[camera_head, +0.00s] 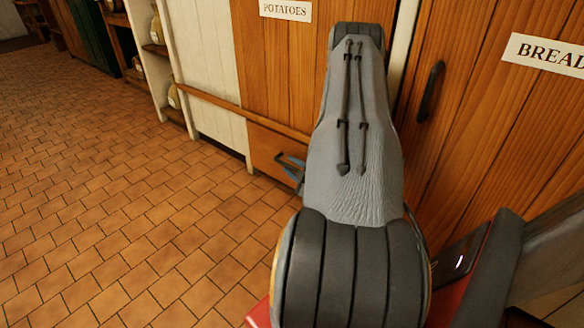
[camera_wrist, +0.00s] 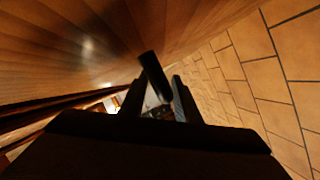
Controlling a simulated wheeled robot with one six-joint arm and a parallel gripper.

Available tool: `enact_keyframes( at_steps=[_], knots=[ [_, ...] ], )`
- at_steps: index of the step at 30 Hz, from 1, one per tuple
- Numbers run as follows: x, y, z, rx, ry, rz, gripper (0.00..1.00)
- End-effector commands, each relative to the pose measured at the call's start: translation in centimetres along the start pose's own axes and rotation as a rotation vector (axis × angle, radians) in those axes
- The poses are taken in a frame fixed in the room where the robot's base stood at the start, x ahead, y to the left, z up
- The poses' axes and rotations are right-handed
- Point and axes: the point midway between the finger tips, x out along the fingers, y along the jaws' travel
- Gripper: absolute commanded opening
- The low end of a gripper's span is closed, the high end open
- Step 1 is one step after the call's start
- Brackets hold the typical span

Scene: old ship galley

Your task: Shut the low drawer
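The low wooden drawer (camera_head: 268,148) is below the door labelled POTATOES in the head view. My arm hides its right part, and I cannot tell how far it stands open. My gripper (camera_head: 292,168) is low beside the drawer front, partly hidden behind my arm. In the wrist view, wood (camera_wrist: 60,55) fills the upper left, and a dark bar-like handle (camera_wrist: 153,72) reaches down between the fingers of my gripper (camera_wrist: 158,98). The fingers stand apart. Whether they touch the handle is unclear.
The POTATOES door (camera_head: 275,75) is above the drawer, and the BREAD door (camera_head: 490,110) with a dark handle (camera_head: 430,91) is to the right. Shelves (camera_head: 155,50) stand farther left. The tiled floor (camera_head: 120,190) to the left is clear.

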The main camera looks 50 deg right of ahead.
Motion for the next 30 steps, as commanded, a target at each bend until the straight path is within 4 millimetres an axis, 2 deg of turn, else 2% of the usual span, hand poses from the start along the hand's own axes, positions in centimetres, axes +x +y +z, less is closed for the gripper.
enact_keyframes(
  at_steps=[11,22,30],
  knots=[
    [-0.4,0.0,-0.2,0.0,0.004,-0.002,0.31],
    [-6.1,0.2,-0.1,0.001,0.0,0.0,0.31],
    [-7.8,0.1,-0.1,-0.001,0.002,0.0,0.31]
  ],
)
